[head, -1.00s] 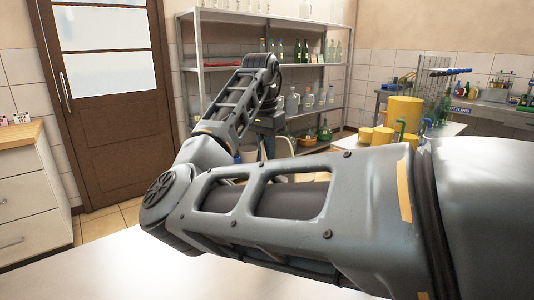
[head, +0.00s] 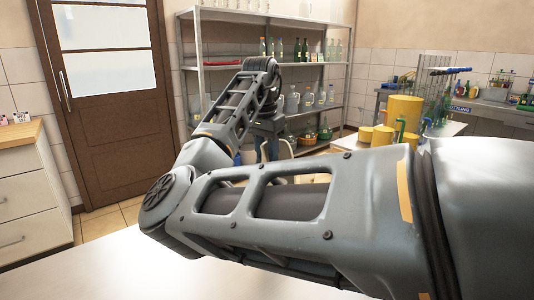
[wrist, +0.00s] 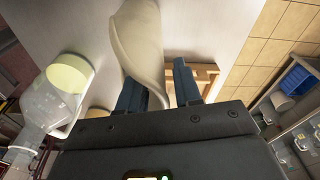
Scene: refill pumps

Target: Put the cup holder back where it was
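A cream, curved, tapering piece (wrist: 140,40), which may be the cup holder, runs from the top of the wrist view down between the two blue fingers of my gripper (wrist: 158,90). The fingers are apart. In the head view my arm hides most of the gripper; a cream part (head: 283,147) shows just above my forearm.
A clear bottle (wrist: 45,100) and a pale yellow round piece (wrist: 70,73) are left of the fingers. A wooden frame (wrist: 207,75) is behind the right finger. A shelf rack (head: 225,66) with bottles stands at the back. Yellow cylinders (head: 402,112) stand on a table at right.

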